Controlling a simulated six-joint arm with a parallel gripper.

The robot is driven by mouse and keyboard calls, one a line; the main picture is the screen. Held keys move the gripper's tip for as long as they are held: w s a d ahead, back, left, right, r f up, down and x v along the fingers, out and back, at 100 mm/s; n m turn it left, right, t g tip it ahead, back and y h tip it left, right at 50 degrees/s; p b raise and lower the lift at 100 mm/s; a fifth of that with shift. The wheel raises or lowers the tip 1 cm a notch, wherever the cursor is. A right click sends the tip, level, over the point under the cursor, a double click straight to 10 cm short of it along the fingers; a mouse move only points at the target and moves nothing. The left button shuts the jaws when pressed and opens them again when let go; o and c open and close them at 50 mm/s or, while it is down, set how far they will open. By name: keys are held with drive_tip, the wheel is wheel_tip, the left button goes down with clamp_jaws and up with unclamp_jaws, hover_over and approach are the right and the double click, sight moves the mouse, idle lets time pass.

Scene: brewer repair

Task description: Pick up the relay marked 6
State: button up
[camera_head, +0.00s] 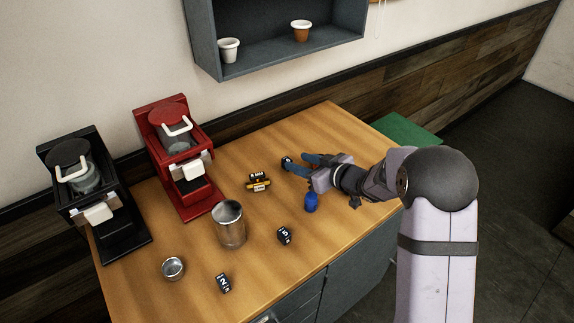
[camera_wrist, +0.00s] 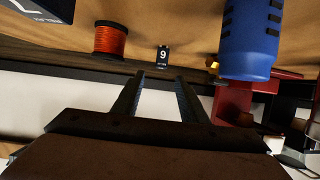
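A small black relay (camera_wrist: 163,54) stands beyond my fingertips in the wrist view. Its white digit looks like a 9 there, but that view is upside down, so it reads as 6 turned round. A small dark block (camera_head: 287,163), apparently the same relay, shows at my fingertips in the head view, its mark unreadable. My gripper (camera_head: 297,163) reaches low over the table, pointing left. In the wrist view my gripper (camera_wrist: 159,77) has its fingers apart with nothing between them. The relay lines up with the gap.
A blue cylinder (camera_head: 311,201) stands close beside my gripper. An orange spool (camera_wrist: 109,38) and a dark box (camera_wrist: 45,18) are nearby. Other relays (camera_head: 284,235) (camera_head: 223,283), a yellow-and-black part (camera_head: 258,182) and a metal can (camera_head: 230,225) share the table. The red brewer (camera_head: 180,155) stands left.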

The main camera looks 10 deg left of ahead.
drive_tip(key=shift+f+p+x, duration=0.15)
drive_tip(key=shift+p+x, duration=0.3)
drive_tip(key=shift+x, duration=0.85)
drive_tip(key=shift+f+p+x, duration=0.15)
drive_tip(key=shift+p+x, duration=0.25)
drive_tip(key=shift+x, duration=0.85)
drive_tip(key=shift+s, duration=0.1)
clamp_jaws()
